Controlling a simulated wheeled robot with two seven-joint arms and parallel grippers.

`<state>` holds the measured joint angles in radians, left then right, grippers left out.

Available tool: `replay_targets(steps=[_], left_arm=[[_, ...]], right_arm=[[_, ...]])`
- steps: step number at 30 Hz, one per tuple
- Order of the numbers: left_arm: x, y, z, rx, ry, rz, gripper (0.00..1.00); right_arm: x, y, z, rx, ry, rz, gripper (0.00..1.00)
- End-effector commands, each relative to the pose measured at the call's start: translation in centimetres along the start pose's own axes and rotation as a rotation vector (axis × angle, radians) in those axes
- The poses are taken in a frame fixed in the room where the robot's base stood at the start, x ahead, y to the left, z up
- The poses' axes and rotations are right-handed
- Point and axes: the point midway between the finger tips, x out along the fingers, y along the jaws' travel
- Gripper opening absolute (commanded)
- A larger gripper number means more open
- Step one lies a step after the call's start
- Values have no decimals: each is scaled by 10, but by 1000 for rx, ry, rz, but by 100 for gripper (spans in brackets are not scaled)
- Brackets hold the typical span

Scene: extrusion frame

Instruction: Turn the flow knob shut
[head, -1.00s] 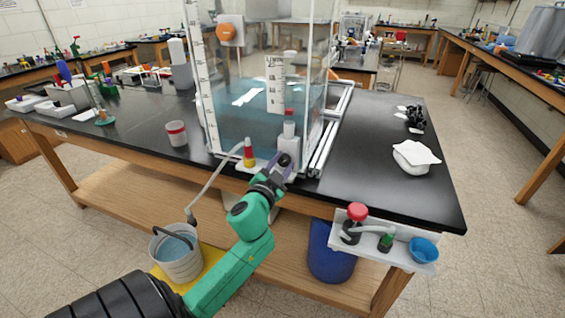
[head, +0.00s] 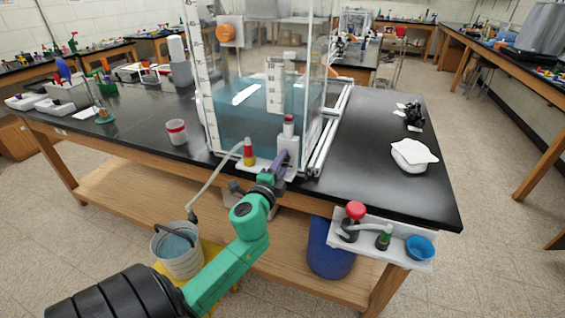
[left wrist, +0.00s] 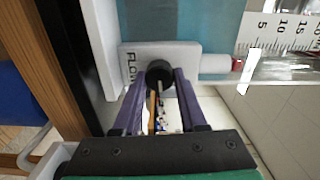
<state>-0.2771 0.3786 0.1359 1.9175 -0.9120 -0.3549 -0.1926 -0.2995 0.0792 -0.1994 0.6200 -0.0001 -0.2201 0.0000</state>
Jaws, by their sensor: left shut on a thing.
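The flow knob (left wrist: 159,73) is a small round black knob on a white block lettered FLOW (left wrist: 190,57). The block (head: 288,148) stands at the front of the clear water tank (head: 232,130), at the table's front edge. My left gripper (left wrist: 160,80) has its two purple fingers on either side of the knob and is shut on it. In the head view my left gripper (head: 280,163) reaches the block from below and hides the knob. The knob's pointer or marks cannot be made out. My right gripper is in neither view.
A red and yellow fitting (head: 249,154) with a hose stands left of the block. The hose runs down to a bucket (head: 180,250) of water. The black tabletop (head: 375,150) right of the tank is mostly clear.

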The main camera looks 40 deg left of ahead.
Motion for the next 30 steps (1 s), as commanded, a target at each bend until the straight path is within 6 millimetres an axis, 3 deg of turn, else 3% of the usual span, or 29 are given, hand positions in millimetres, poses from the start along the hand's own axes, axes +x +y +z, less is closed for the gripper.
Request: replay_targets(steps=[22, 23, 24, 30], left_arm=[[0, 1, 0, 99, -1, 2, 0], [0, 1, 0, 99, -1, 2, 53], [0, 1, 0, 99, -1, 2, 68], [0, 1, 0, 97, -1, 1, 72]], right_arm=[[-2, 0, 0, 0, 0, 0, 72], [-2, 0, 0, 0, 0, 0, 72], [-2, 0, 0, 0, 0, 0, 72], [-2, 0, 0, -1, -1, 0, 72]])
